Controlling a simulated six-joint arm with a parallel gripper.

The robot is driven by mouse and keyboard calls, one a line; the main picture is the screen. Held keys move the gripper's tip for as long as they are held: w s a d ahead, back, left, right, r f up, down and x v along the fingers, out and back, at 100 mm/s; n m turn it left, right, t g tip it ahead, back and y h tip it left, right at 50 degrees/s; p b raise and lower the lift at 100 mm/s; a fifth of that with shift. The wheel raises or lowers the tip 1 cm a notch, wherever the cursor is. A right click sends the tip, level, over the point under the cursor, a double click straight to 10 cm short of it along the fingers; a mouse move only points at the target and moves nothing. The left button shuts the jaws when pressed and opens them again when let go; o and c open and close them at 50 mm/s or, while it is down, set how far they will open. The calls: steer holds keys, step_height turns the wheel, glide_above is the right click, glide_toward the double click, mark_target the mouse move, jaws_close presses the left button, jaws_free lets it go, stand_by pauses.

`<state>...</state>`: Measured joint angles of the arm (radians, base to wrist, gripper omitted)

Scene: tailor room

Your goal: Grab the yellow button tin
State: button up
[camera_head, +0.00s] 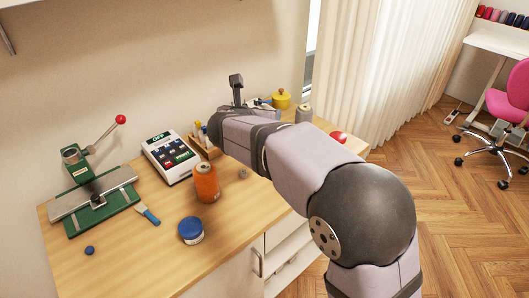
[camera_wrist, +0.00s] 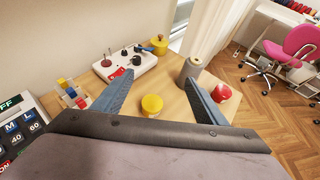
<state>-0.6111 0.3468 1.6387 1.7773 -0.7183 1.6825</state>
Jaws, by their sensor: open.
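A round yellow tin (camera_wrist: 152,105) stands on the wooden table in the wrist view, its flat lid facing up. My gripper (camera_wrist: 157,79) is open and empty, and its two dark fingers reach out on either side of the tin in that view. I cannot tell how far above the tin they are. In the head view this tin is hidden behind my arm. A second yellow thing, a pot with a knob (camera_wrist: 158,45), stands farther back by the curtain; it also shows in the head view (camera_head: 281,99).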

step_height(320, 180, down, 13)
steer(key=shift+s+r, duration=0.1)
steer(key=shift+r, duration=0.1)
steer(key=shift+p+x, duration=1.05)
steer(key=shift+x, duration=2.65)
steer(key=c, duration=1.2)
